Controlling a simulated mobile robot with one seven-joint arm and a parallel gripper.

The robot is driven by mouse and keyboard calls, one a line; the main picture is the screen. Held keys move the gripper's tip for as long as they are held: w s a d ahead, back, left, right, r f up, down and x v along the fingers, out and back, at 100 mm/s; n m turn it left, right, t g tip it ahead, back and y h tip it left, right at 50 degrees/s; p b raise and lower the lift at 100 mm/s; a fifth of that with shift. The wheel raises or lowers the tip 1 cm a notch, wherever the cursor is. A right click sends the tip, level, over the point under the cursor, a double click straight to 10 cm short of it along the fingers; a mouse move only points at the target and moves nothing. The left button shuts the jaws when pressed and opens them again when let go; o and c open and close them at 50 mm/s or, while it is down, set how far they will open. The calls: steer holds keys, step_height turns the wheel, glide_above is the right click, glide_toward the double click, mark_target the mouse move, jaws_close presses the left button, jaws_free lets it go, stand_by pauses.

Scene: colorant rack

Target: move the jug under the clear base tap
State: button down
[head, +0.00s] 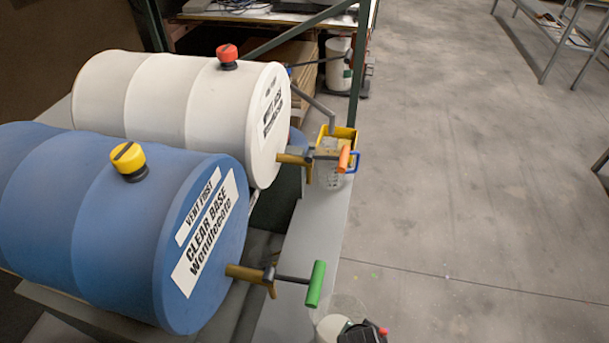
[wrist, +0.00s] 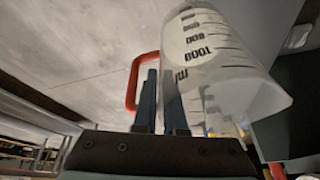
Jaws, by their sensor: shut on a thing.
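The clear base drum (head: 105,225) is blue, lies on its side and has a yellow cap on top. Its brass tap (head: 250,275) with a green handle (head: 316,284) sticks out from its front. A clear jug (head: 347,304) is at the bottom edge of the head view, just right of and below the green handle. In the wrist view the jug (wrist: 215,65) shows black measuring marks and a red handle (wrist: 131,85). My gripper (head: 362,334) is shut on the handle; its fingers show in the wrist view (wrist: 160,105). The jug's base is hidden.
A white drum (head: 170,100) with a red cap lies behind. A grey ledge (head: 312,220) runs beneath the taps. The floor on the right is open.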

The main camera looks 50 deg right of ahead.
steer(key=w+a+f, duration=0.1)
steer(key=w+a, duration=0.1)
steer(key=w, duration=0.3)
steer(key=w+a+f, duration=0.2)
steer(key=w, duration=0.4)
steer(key=shift+w+a+f, duration=0.25)
steer(key=shift+a, duration=0.1)
steer(key=shift+f, duration=0.1)
steer(key=c, duration=1.4)
jaws_free()
steer(key=shift+f, duration=0.1)
steer(key=shift+c, duration=0.2)
steer(key=o, duration=0.4)
steer(key=shift+o, duration=0.2)
steer(key=p+v, duration=0.2)
steer(key=v, duration=1)
